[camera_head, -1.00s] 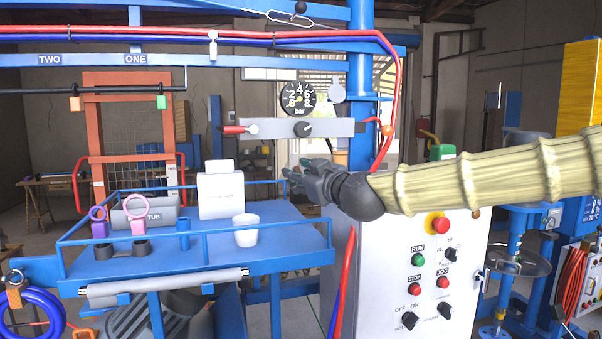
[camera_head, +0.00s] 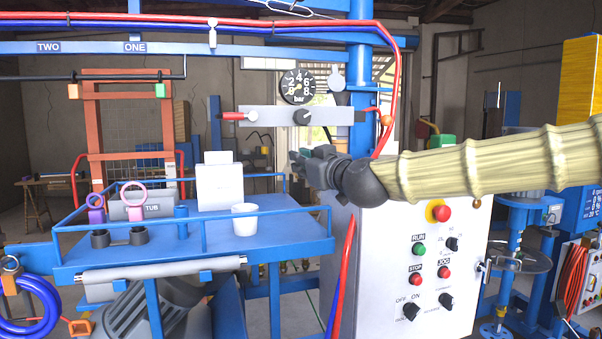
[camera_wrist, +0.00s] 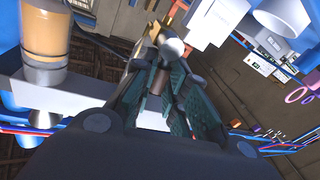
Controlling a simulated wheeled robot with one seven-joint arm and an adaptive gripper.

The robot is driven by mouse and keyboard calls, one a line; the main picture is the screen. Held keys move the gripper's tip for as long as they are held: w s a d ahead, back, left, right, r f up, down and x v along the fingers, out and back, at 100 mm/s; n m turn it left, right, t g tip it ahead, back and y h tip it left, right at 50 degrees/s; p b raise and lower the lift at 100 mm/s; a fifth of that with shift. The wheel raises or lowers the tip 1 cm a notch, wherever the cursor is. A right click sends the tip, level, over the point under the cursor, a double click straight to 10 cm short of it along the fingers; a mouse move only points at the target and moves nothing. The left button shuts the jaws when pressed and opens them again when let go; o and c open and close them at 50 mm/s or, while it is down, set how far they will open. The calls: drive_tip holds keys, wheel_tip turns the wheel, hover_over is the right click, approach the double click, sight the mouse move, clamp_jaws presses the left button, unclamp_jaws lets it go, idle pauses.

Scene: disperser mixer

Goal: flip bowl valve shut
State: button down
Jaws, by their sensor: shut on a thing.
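In the head view my gripper (camera_head: 300,163) is in front of the blue frame, just below the grey gauge panel (camera_head: 270,116). In the wrist view its dark green fingers (camera_wrist: 168,85) are closed in around a small fitting (camera_wrist: 171,46) with a round silver end and a brass part beside it. This looks like the bowl valve; the fingers hide much of it, and I cannot tell its lever's angle. An amber bowl (camera_wrist: 45,32) with a pale end cap shows to the left of the fingers. In the head view my gripper and wrist hide the valve.
A pressure gauge (camera_head: 298,86), a red lever (camera_head: 232,116) and a black knob (camera_head: 303,117) are on or by the panel. Below is a railed blue table (camera_head: 190,245) with a white cup (camera_head: 245,220). A white control box (camera_head: 390,300) stands below my arm.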

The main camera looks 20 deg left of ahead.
drive_tip(key=m+b, duration=0.2)
drive_tip(key=b, duration=0.1)
drive_tip(key=shift+w+d+m+t, duration=0.2)
drive_tip(key=shift+d+m+t, duration=0.1)
drive_tip(key=shift+m, duration=0.1)
drive_tip(key=c, duration=1.4)
unclamp_jaws()
drive_tip(key=shift+c, duration=0.2)
drive_tip(key=v, duration=1.2)
drive_tip(key=shift+f, duration=0.1)
